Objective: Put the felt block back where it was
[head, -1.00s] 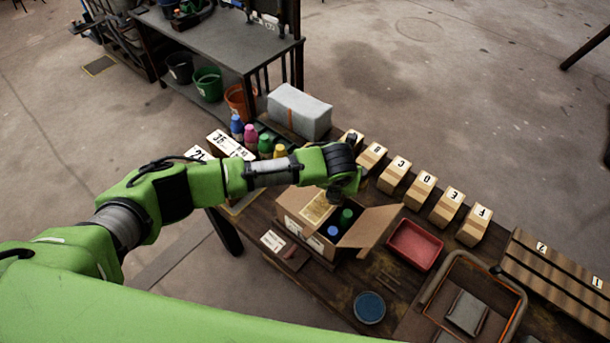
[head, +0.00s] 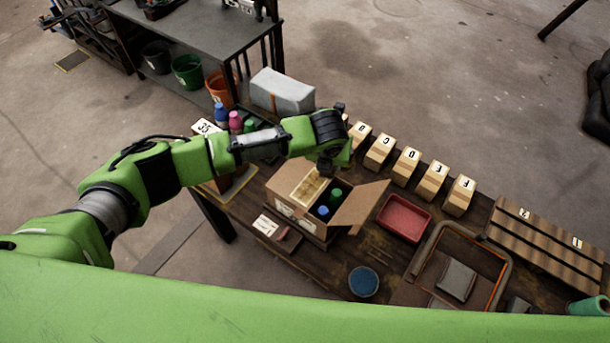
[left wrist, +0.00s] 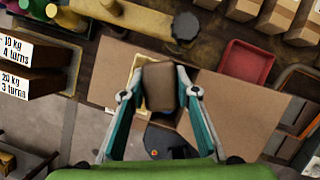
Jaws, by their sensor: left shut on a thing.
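A brown block (left wrist: 159,86), which looks like the felt block, is between the fingers of my left gripper (left wrist: 159,93) in the left wrist view. The gripper is shut on it and holds it over an open cardboard box (head: 290,209). In the head view my left gripper (head: 326,166) is above the back of this box; the block is hidden or too small to make out there. The box holds a pale yellow insert (head: 305,187) on its left side, and bottles with a green cap (head: 335,194) and a blue cap (head: 323,210). My right gripper is not in view.
A red tray (head: 404,218) stands right of the box, with a row of lettered wooden blocks (head: 407,166) behind it. A grey-white block (head: 282,92) and bottles stand at the back left. A rimmed tray (head: 416,265) and blue round dish (head: 363,282) are nearer the front.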

